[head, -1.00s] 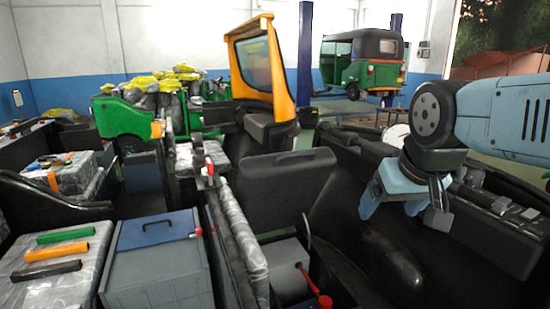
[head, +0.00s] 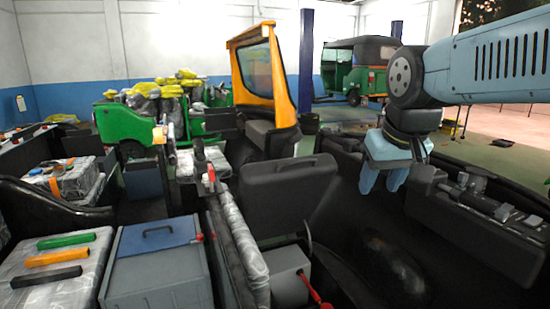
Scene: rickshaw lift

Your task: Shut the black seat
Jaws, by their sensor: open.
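The black seat (head: 285,201) stands tilted up near the middle of the head view, its broad flat face toward me. A grey box (head: 288,272) with a red-handled lever (head: 314,290) sits below it, in the space under the raised seat. My gripper (head: 382,180) is open and empty, to the right of the seat and apart from it, with its blue fingers pointing down. The gap between the fingers looks narrow from this angle.
A black side panel with fittings (head: 475,215) lies to the right below my arm. A plastic-wrapped bar (head: 238,235) runs left of the seat. A blue-lidded grey box (head: 158,265) stands further left. An orange windscreen frame (head: 263,75) rises behind the seat.

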